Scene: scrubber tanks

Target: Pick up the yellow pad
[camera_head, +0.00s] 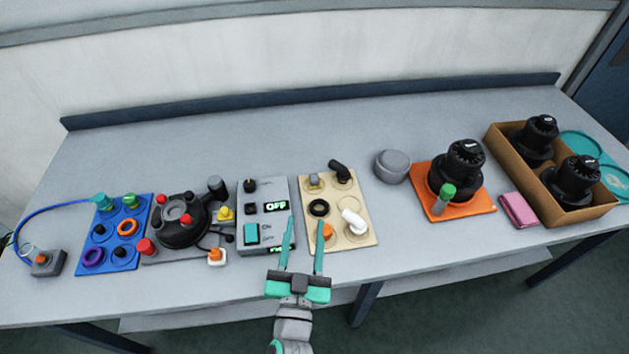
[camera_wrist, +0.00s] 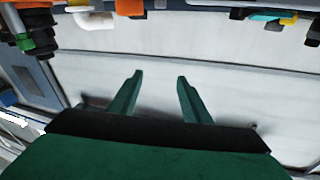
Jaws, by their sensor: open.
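I see no yellow pad in either view. A pink pad (camera_head: 518,209) lies flat on the table at the right, between the orange plate and the cardboard box. A small yellow piece (camera_head: 225,213) sits beside the round black device, but it looks like a knob or plug, not a pad. My gripper (camera_head: 305,221) is open and empty at the table's front edge, in front of the beige board, well left of the pink pad. In the wrist view my gripper (camera_wrist: 160,75) shows two green fingers apart with nothing between them.
Along the table stand a blue board (camera_head: 110,262), a black round device (camera_head: 180,222), a grey switch panel (camera_head: 264,187), a beige board (camera_head: 345,191), a grey round lid (camera_head: 392,166), an orange plate (camera_head: 430,183) and a cardboard box (camera_head: 530,193). The back of the table is clear.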

